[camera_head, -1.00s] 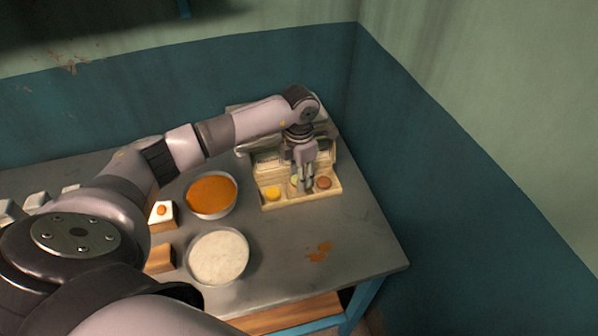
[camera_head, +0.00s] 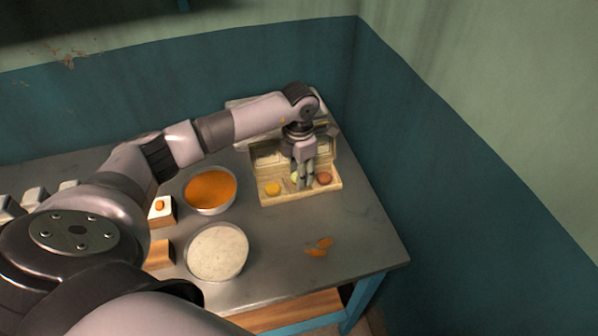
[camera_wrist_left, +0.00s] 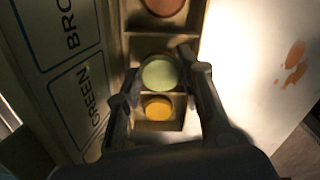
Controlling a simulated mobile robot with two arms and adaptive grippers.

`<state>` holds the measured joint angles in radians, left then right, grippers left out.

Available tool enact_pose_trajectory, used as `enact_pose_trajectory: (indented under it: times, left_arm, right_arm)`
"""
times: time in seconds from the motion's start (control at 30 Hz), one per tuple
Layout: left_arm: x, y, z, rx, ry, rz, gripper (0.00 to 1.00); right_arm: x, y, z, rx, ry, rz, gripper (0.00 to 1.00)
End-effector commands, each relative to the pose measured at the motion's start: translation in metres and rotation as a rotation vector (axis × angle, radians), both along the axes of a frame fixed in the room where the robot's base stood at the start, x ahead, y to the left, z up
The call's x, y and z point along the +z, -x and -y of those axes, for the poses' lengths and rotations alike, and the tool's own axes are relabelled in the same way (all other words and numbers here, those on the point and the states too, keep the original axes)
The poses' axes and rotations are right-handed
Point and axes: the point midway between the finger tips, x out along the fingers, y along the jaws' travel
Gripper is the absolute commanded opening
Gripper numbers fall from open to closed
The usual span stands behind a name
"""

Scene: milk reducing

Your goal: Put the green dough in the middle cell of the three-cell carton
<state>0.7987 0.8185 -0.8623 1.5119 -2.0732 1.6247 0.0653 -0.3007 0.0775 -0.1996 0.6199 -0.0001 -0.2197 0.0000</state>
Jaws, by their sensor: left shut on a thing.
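The three-cell carton (camera_head: 300,197) stands open on the table, with a yellow dough (camera_head: 272,188) in its left cell and a brown dough (camera_head: 324,178) in its right cell. The green dough (camera_head: 294,177) is at the middle cell, partly hidden behind my left gripper (camera_head: 303,187). In the left wrist view, the fingers of my left gripper (camera_wrist_left: 159,66) are on both sides of the round green dough (camera_wrist_left: 160,73), shut on it. It appears at or just above the cell; its exact height is unclear. My right gripper is not in view.
An orange-filled bowl (camera_head: 210,190) and a bowl of white contents (camera_head: 218,252) stand left of the carton. An orange stain (camera_head: 319,246) marks the otherwise clear front right of the table. Walls are close behind and right.

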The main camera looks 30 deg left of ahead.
Motion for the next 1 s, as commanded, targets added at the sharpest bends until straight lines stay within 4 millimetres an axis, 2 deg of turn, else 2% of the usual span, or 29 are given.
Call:
enact_pose_trajectory:
  times: [0.2,0.23,0.53,0.87,1.0]
  left_arm:
    - [0.0003,0.0,0.0001,0.0,0.0,0.001,0.13]
    - [0.0003,0.0,0.0001,0.0,0.0,0.001,0.37]
    - [0.0003,-0.0002,0.0001,0.0,0.0,0.001,0.57]
    - [0.0011,-0.0007,-0.0006,0.001,0.0,0.002,0.58]
    - [0.009,-0.0013,-0.0006,0.001,0.0,0.004,0.58]
  right_arm:
    - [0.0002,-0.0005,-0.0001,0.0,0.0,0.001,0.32]
    - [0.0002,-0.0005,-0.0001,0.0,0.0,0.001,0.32]
    - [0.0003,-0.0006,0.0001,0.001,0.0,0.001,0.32]
    - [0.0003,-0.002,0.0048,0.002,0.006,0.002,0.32]
    - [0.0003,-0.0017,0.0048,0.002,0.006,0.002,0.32]
